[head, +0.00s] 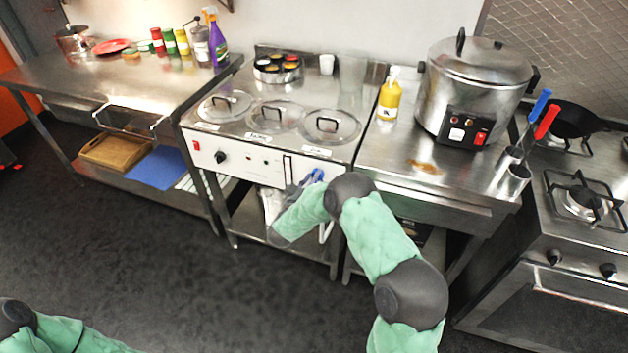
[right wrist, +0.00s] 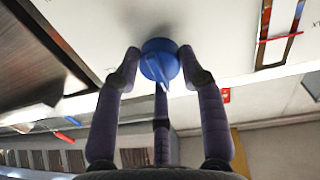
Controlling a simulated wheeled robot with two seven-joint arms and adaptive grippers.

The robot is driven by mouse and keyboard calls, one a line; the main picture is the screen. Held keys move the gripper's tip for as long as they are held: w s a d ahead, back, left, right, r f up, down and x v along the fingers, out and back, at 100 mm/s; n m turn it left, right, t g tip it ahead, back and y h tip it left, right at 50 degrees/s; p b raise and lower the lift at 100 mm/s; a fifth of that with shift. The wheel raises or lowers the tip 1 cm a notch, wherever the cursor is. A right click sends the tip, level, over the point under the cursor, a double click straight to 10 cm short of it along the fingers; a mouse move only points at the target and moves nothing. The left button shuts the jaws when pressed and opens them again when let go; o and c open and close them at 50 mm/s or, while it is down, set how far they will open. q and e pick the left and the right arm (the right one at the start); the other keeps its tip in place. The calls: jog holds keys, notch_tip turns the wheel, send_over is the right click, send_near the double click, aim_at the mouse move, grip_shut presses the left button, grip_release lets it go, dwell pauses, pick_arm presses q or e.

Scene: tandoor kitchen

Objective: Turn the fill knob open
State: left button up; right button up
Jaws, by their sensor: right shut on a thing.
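The blue fill knob (right wrist: 160,62) sits on the pale front panel of the steel counter unit, with its raised ridge facing the right wrist camera. It also shows in the head view (head: 316,174), partly hidden by my right gripper (head: 303,186). In the right wrist view my right gripper (right wrist: 165,68) has fingertips on both sides of the knob and a third finger below it; it is shut on the knob. Only part of my left arm shows at the lower left of the head view; its gripper is out of view.
The unit (head: 255,165) has a black knob (head: 220,157) and several lidded wells. A vertical gauge (head: 287,168) is left of the blue knob. A yellow bottle (head: 389,99) and large steel pot (head: 472,85) stand on the right counter. The floor in front is clear.

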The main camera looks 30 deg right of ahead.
jog(key=shift+w+r+m, duration=0.1)
jog(key=shift+r+m, duration=0.15)
jog(key=shift+m, duration=0.15)
jog(key=shift+d+r+m+y+b, duration=0.2)
jog(key=shift+m+b, duration=0.55)
jog(key=shift+m, duration=2)
jog(key=shift+f+m+y+b, duration=0.2)
jog(key=shift+m+b, duration=0.6)
jog(key=shift+m, duration=2)
jog(key=shift+d+r+m+y+b, duration=0.2)
jog(key=shift+m+b, duration=0.55)
jog(key=shift+m, duration=2)
jog(key=shift+s, duration=0.2)
jog(key=shift+f, duration=0.1)
jog(key=o, duration=1.1)
jog(key=shift+s, duration=0.1)
jog(key=shift+o, duration=0.2)
jog(key=shift+f, duration=0.1)
